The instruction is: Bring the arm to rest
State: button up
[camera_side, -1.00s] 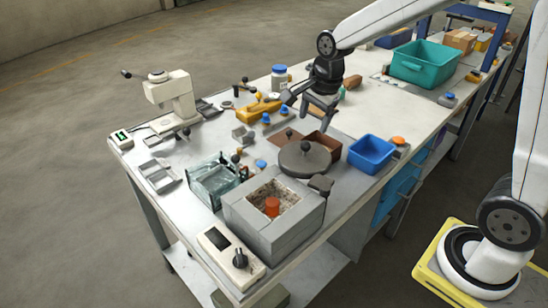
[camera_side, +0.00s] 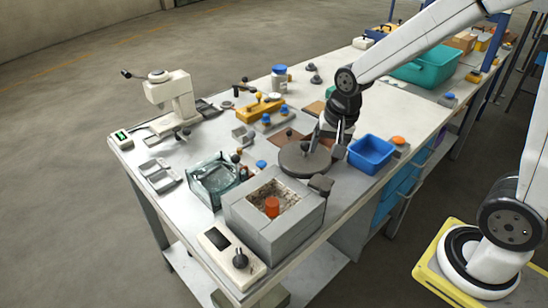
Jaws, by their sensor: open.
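My gripper (camera_side: 328,143) is open and points down over the bench, just above and behind the right edge of the round grey lid (camera_side: 300,165). It looks empty; whether a finger touches the lid's rim cannot be told. The lid with its dark knob lies behind the furnace (camera_side: 262,232), a grey block with an open top. An orange-red glowing billet (camera_side: 272,205) stands upright inside the furnace opening.
A blue bin (camera_side: 371,156) sits right of my gripper, with an orange knob behind it. A clear tank (camera_side: 213,182) stands left of the furnace. A press (camera_side: 172,98), a yellow fixture (camera_side: 262,106) and a teal crate (camera_side: 430,66) stand farther off.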

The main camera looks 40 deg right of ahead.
jog(key=s+a+f+n, duration=0.1)
jog(key=s+f+n, duration=0.3)
jog(key=s+n, duration=0.3)
jog(key=shift+n, duration=1.1)
